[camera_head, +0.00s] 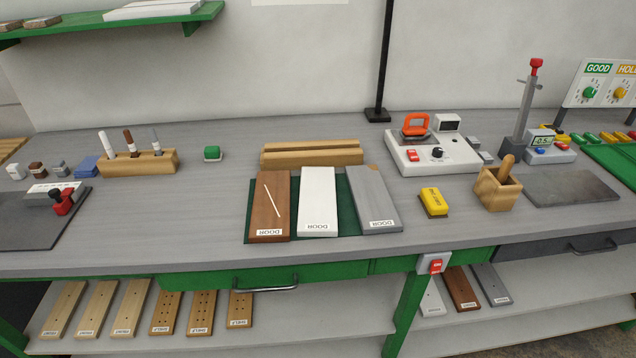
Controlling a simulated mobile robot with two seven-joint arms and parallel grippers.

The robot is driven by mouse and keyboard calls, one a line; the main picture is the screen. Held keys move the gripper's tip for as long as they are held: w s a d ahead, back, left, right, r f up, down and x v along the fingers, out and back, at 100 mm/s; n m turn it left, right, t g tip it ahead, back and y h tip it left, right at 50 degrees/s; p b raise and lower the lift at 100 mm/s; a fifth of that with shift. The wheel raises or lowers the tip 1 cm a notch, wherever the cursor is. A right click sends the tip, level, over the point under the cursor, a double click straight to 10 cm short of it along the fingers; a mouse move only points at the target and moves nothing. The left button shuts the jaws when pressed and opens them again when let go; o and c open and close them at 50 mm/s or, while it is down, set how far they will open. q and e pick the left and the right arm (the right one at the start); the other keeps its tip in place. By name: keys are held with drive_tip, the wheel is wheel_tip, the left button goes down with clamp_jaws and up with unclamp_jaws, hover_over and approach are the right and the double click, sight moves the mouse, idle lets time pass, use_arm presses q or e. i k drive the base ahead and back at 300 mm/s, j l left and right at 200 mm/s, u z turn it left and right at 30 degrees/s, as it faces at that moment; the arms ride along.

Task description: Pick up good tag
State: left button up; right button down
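A white sign board (581,84) stands tilted at the far right edge of the bench. It has a green GOOD label (599,69) with a round green tag (589,92) below it. Beside it is a HOLD label (627,70), cut by the picture edge, with a round yellow tag (619,93) below. Neither of my grippers shows in the head view.
Three DOOR boards, brown (270,207), white (317,203) and grey (373,200), lie on a green mat mid-bench. A device with an orange handle (416,124), a wooden cup (498,189) and a lever press (523,115) stand right of them.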

sight(578, 138)
drive_tip(key=z, duration=1.45)
drive_tip(key=u, duration=0.35)
drive_tip(key=i+l+u, duration=0.1)
drive_tip(key=l+u, duration=0.2)
drive_tip(key=u, duration=0.2)
drive_tip(key=i+l+u, duration=0.1)
drive_tip(key=l+u, duration=0.2)
drive_tip(key=u, duration=0.2)
drive_tip(key=l+u, duration=0.45)
drive_tip(key=l, duration=0.4)
drive_tip(key=k+l+u, duration=0.1)
drive_tip(key=l, duration=0.35)
drive_tip(key=k+l+u, duration=0.15)
drive_tip(key=l, duration=0.3)
drive_tip(key=i+l, duration=0.05)
